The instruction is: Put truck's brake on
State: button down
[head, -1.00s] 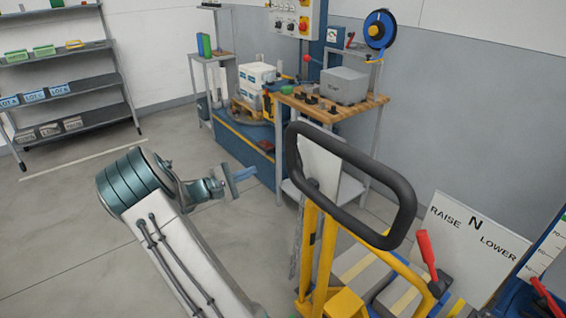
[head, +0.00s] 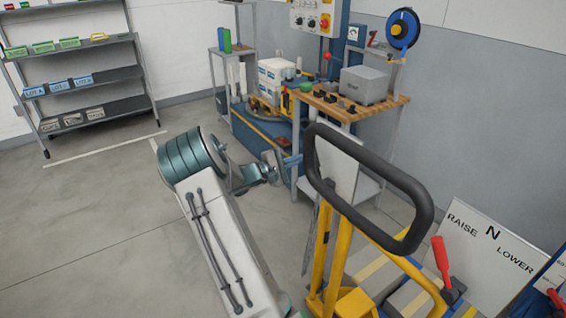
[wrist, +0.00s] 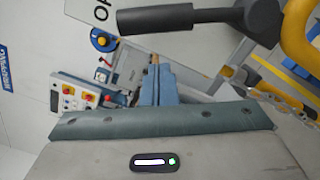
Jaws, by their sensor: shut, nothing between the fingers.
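The truck (head: 338,262) has a yellow frame and a black loop handle (head: 365,158) at its top. A red-gripped lever (head: 441,258) stands low on its right side. I cannot tell which part is the brake. My gripper (head: 293,160) is shut and empty, just left of the loop handle in the head view; whether they touch is unclear. In the wrist view, my blue fingers (wrist: 158,85) are together, and a black cylindrical grip (wrist: 155,20) and yellow tubing (wrist: 300,35) lie beyond them.
A RAISE N LOWER board (head: 485,245) stands right of the truck. A wooden-topped bench (head: 340,108) with a grey box (head: 364,85) is behind it. Shelving (head: 80,75) stands at the far left. The floor at left is clear.

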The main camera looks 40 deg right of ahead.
aim_at(317, 166)
jog(key=shift+s+r, duration=0.35)
jog(key=shift+s, duration=0.2)
jog(key=shift+s+r, duration=0.3)
jog(key=shift+s, duration=0.25)
